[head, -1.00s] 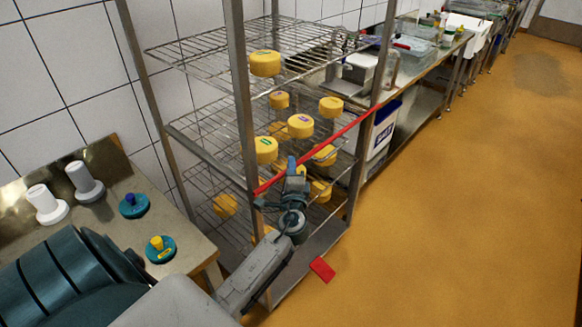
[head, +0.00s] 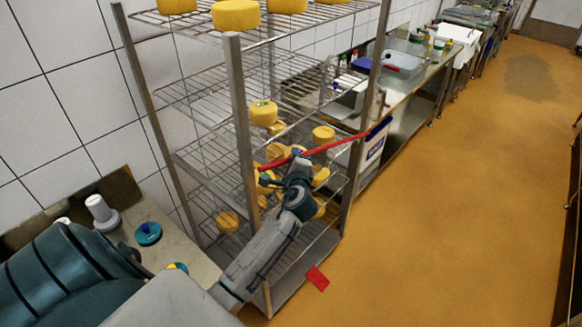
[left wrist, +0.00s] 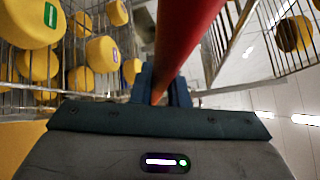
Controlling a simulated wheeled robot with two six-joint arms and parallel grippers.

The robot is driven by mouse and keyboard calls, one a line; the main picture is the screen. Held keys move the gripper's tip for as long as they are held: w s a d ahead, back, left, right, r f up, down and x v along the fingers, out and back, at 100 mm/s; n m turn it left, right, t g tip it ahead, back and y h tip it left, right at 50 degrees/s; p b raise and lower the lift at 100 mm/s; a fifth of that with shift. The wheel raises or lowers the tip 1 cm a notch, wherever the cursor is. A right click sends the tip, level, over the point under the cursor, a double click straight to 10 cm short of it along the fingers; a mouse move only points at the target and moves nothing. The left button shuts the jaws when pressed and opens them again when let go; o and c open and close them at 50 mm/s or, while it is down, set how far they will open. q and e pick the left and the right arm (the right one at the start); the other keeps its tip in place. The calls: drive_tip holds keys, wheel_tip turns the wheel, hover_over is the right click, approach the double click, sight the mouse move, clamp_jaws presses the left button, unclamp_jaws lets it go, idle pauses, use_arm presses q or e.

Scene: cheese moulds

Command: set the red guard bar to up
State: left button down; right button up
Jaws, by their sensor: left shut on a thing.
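The red guard bar (head: 330,146) runs across the open front of the wire rack, from near its front left post to its right post. It slants up to the right in the head view. My left gripper (head: 297,157) is shut on the bar, nearer its left end. In the left wrist view the bar (left wrist: 187,38) passes between the fingertips (left wrist: 162,88) and runs away upward. The gripper hides a short stretch of the bar. My right gripper is not in view.
The wire rack (head: 240,110) holds several yellow cheeses (head: 263,113) close behind the bar. A red piece (head: 317,278) lies at the rack's foot. A table with white moulds (head: 101,212) stands at left. The orange floor (head: 450,220) is clear at right.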

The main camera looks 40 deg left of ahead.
use_arm(q)
drive_tip(key=w+r+m+g, duration=0.1)
drive_tip(key=w+r, duration=0.2)
drive_tip(key=r, duration=0.3)
drive_tip(key=w+r+m+h, duration=0.1)
drive_tip(key=w+r, duration=0.2)
drive_tip(key=r, duration=0.4)
drive_tip(key=shift+w+d+g, duration=0.25)
drive_tip(key=shift+w+g, duration=0.1)
drive_tip(key=shift+g, duration=0.05)
drive_tip(key=c, duration=1.4)
unclamp_jaws()
drive_tip(key=shift+d, duration=0.1)
drive_tip(key=b+v, duration=0.3)
drive_tip(key=v, duration=0.7)
drive_tip(key=shift+s+b, duration=0.35)
drive_tip(key=shift+b, duration=0.05)
